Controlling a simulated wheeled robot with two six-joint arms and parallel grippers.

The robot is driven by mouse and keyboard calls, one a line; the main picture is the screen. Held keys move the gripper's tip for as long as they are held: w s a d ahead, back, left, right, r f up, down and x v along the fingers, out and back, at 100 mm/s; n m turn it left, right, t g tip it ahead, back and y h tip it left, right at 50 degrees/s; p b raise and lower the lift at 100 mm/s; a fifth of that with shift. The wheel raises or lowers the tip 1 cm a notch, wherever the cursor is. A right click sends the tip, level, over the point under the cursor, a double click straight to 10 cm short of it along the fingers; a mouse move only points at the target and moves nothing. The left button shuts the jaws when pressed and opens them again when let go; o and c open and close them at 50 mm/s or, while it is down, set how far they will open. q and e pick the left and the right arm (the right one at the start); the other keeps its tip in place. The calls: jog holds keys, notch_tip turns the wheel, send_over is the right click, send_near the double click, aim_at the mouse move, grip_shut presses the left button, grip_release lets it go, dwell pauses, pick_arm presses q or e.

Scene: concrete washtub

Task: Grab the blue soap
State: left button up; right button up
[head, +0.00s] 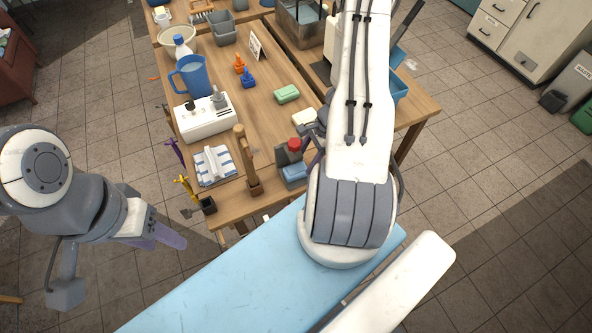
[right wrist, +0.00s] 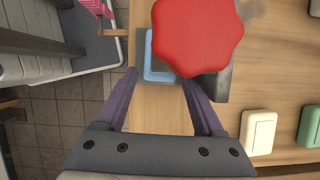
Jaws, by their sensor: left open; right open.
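The blue soap (head: 293,172) lies at the near right part of the wooden table, beside a dark grey block. In the right wrist view the blue soap (right wrist: 151,70) is partly covered by a red scalloped knob (right wrist: 198,35) that is closer to the camera. My right gripper (right wrist: 158,88) is open and empty, its two purple fingers spread just short of the soap in the picture. In the head view my right arm hides most of that gripper. My left gripper (head: 165,238) is open and empty, left of the table over the floor.
The red knob (head: 294,144) stands close behind the blue soap. A cream soap (head: 303,118) and a green soap (head: 287,94) lie further back. A wooden-handled brush (head: 247,165) stands upright to the left, beside a striped cloth (head: 215,166).

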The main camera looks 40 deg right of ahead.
aim_at(298, 168)
jog(key=x, duration=0.4)
jog(key=shift+w+a, duration=0.15)
jog(key=shift+a, duration=0.2)
jog(key=shift+r, duration=0.1)
grip_shut()
